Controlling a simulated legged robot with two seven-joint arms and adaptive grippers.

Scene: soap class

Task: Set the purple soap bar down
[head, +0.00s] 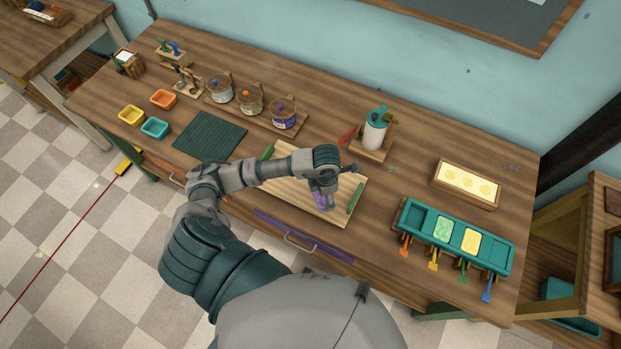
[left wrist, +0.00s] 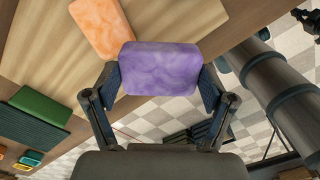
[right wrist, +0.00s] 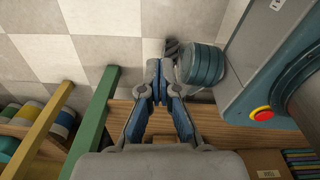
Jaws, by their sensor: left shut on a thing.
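My left gripper (head: 326,201) is shut on the purple soap bar (left wrist: 160,68), with one finger on each short end. In the head view the purple bar (head: 319,200) is mostly hidden under the gripper, over the pale wooden board (head: 290,190) with green end strips. I cannot tell whether it touches the board. An orange soap bar (left wrist: 102,24) lies on the board just beyond the purple one in the left wrist view. My right gripper (right wrist: 158,72) is empty, its fingertips together, away from the tabletop and outside the head view.
A dark green ribbed mat (head: 210,136) lies left of the board. A dispenser (head: 375,133) on a wooden stand is behind it. A teal tray (head: 413,217) with green and yellow bars sits right. Lidded jars (head: 250,100) and small coloured bins (head: 131,116) stand at back left.

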